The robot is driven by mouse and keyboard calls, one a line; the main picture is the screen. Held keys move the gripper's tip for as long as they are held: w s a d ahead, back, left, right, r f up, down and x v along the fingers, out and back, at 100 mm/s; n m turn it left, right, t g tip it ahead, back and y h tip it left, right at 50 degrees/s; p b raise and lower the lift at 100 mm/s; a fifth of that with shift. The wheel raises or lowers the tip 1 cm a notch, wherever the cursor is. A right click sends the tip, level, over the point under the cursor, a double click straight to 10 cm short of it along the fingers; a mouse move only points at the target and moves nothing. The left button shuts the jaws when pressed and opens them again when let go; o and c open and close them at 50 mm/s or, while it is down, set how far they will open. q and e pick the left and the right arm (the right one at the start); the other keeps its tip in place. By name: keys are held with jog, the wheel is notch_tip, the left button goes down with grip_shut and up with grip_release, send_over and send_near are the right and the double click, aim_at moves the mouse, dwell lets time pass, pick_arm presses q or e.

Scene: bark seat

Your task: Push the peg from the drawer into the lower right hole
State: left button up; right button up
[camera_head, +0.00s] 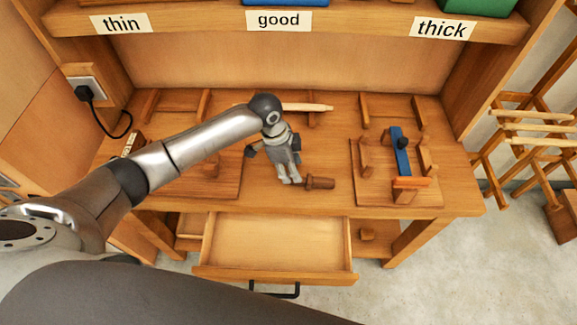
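A short brown wooden peg (321,183) with a thicker left end lies on the workbench near its front edge, above the open drawer. My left gripper (291,181) points down just left of the peg, its fingertips close together and close to the peg's thick end. I cannot tell whether they touch it. The drawer (278,240) is pulled out below the bench top, and its visible floor is empty. The lower right hole cannot be made out in this view. My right gripper is out of view.
A right board (372,196) carries wooden uprights, a blue bar (401,155) and an orange block (411,183). A left board (225,187) lies partly behind my arm. A pale stick (307,107) lies behind the gripper. A shelf (360,24) with labels overhangs the back.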

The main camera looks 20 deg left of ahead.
pick_arm(q)
jog(key=b+x, duration=0.3)
jog(key=shift+s+f, duration=0.1)
jog(key=shift+f, duration=0.1)
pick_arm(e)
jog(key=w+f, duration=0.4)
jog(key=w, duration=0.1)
pick_arm(q)
jog(key=shift+d+f, duration=0.15)
jog(key=shift+f, duration=0.1)
jog(key=shift+b+x, duration=0.3)
jog(key=shift+x, duration=0.7)
jog(key=shift+d, duration=0.1)
jog(key=shift+f, duration=0.1)
jog(key=c, duration=0.8)
jog(key=shift+w+d+p+v, duration=0.1)
jog(key=shift+d+p+v, duration=0.1)
jog(key=shift+p+v, duration=0.8)
jog(key=shift+w+d+p+v, duration=0.1)
jog(key=shift+d+p+v, duration=0.15)
jog(key=shift+p+v, duration=0.75)
jog(key=shift+d+p+v, duration=0.2)
jog(key=shift+p+v, duration=0.75)
jog(key=shift+p, duration=0.05)
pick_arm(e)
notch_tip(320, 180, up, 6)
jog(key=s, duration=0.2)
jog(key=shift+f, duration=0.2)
